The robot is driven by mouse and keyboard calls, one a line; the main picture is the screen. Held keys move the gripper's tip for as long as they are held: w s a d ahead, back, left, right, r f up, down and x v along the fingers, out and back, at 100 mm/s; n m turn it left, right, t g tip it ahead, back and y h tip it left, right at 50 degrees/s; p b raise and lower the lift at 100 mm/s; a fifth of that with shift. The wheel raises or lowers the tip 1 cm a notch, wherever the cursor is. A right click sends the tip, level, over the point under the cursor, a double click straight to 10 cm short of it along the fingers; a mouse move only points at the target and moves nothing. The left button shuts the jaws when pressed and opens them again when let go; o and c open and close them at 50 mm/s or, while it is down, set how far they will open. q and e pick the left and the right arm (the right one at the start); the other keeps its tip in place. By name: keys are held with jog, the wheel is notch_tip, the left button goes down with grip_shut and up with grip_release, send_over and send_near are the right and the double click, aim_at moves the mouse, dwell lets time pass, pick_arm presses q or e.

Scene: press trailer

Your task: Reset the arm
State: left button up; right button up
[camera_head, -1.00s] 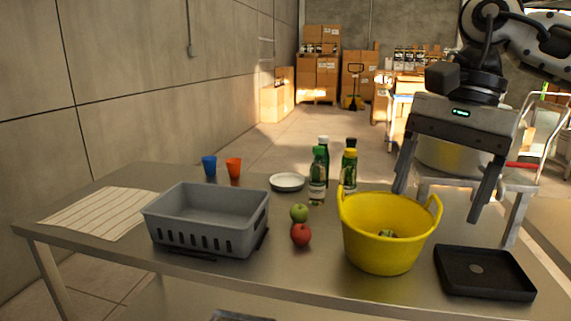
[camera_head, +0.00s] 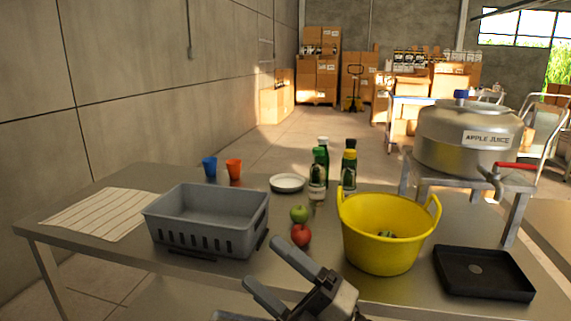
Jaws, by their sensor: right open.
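My right gripper (camera_head: 272,272) shows at the bottom middle of the head view, in front of the table's near edge. Its two fingers are spread and nothing is between them. Most of my right arm is below the picture. My left gripper is not in view.
On the metal table (camera_head: 130,255) stand a grey basket (camera_head: 205,238), a yellow tub (camera_head: 385,245) with something green inside, a black tray (camera_head: 484,272), a red apple (camera_head: 301,235), a green apple (camera_head: 299,214), several bottles and a white plate (camera_head: 287,183). A juice urn (camera_head: 465,138) stands behind at right.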

jog(key=d+f+m+t+h, duration=0.55)
jog(key=f+m+h, duration=0.45)
jog(key=m, duration=0.4)
jog(key=s+d+f+m+g+h, duration=0.2)
jog(key=s+d+f+m, duration=0.1)
jog(key=f, duration=0.4)
jog(key=s+d+f+m+g+h, duration=0.2)
jog(key=s+d+f+m+h, duration=0.1)
jog(key=f, duration=0.5)
jog(key=s+d+f+m+g+h, duration=0.2)
jog(key=s+d+f+m+g, duration=0.1)
jog(key=s+d+f+m, duration=0.2)
jog(key=s+f+m, duration=0.1)
jog(key=s+f, duration=0.1)
jog(key=s, duration=0.1)
jog(key=shift+f+m+h, duration=0.15)
jog(key=shift+m+h, duration=0.25)
